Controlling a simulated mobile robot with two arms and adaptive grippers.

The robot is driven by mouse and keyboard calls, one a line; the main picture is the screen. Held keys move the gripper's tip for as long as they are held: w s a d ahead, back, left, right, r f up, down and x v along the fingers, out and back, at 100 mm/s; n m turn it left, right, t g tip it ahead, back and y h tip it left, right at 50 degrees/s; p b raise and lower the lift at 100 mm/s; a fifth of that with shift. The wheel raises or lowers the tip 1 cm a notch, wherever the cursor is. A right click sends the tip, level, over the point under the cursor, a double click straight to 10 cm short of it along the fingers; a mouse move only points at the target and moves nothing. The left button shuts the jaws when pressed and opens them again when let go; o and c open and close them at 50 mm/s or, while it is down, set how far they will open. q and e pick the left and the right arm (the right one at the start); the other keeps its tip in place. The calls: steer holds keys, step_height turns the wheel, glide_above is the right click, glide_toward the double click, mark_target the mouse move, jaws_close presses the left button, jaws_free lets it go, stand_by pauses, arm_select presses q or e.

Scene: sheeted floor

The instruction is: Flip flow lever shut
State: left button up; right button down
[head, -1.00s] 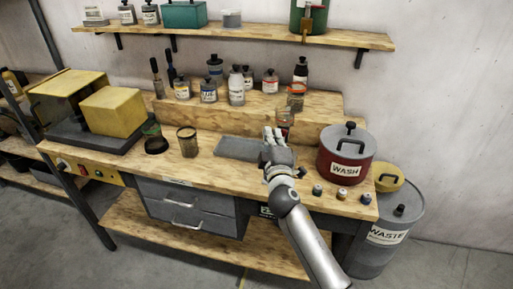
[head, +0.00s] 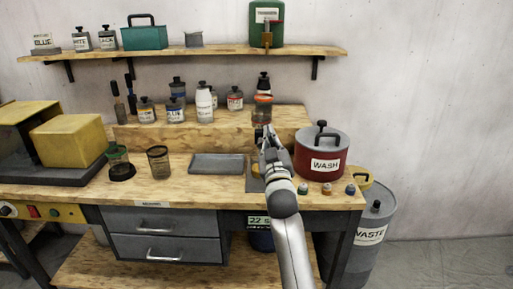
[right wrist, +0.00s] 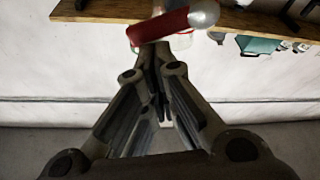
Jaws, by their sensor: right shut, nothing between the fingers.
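A green thinner can (head: 266,20) stands on the wall shelf, with a brass-coloured tap (head: 267,39) at its front over the shelf edge. The flow lever is too small to make out in the head view. In the right wrist view a red bar (right wrist: 157,26) with a rounded pale grey end shows just beyond the fingertips; it looks like a lever. My right gripper (head: 265,133) is shut and empty, pointing up below the tap, in front of a jar with an orange rim (head: 262,111). It fills the right wrist view (right wrist: 158,75). Contact cannot be told. My left gripper is out of view.
The shelf (head: 200,54) also holds a teal box (head: 144,37) and several small bottles. Bottles stand on the bench riser (head: 165,132). A red WASH pot (head: 320,157) stands right of my arm. A grey tray (head: 217,164) lies left of it.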

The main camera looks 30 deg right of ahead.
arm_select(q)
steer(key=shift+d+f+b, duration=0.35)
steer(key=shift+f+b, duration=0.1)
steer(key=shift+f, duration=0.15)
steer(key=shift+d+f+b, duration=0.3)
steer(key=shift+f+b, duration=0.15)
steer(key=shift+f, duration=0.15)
arm_select(e)
steer(key=shift+s+d+f+m+g+h, duration=0.2)
steer(key=shift+d+f+m+h, duration=0.2)
steer(key=shift+m, duration=0.55)
steer(key=shift+s+d+f+m+g+h, duration=0.2)
steer(key=shift+d+f+m+h, duration=0.2)
steer(key=shift+m, duration=0.55)
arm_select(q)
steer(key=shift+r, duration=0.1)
